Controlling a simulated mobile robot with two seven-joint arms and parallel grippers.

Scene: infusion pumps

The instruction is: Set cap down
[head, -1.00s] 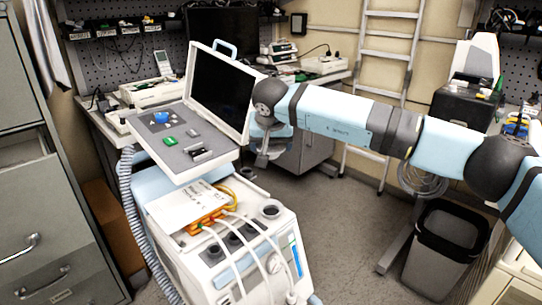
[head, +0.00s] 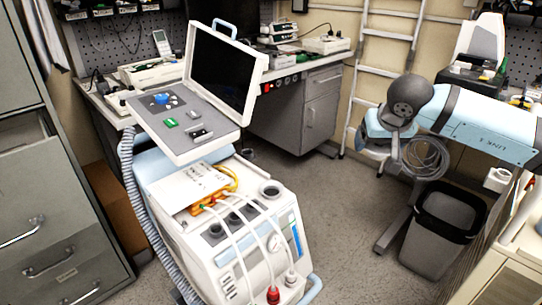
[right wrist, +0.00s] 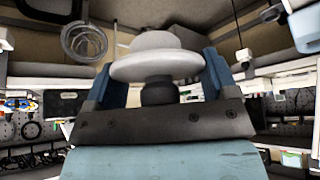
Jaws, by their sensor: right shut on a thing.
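My right gripper (head: 373,150) hangs at the end of my right arm, in front of the ladder and left of the coiled hose in the head view. The elbow and wrist links partly cover it. In the right wrist view, the right gripper (right wrist: 162,72) has its two blue fingers shut on a pale, round, mushroom-shaped cap (right wrist: 156,62). The cap has a wide flange, and a dark stub is below it. I cannot make out the cap in the head view. My left gripper is not in view.
The white pump machine (head: 235,245) with hoses and an open screen lid (head: 222,70) stands at centre left. A black bin (head: 445,225) stands on the right, near a cream cabinet (head: 515,262). The workbench (head: 310,85) is behind. Floor between machine and bin is clear.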

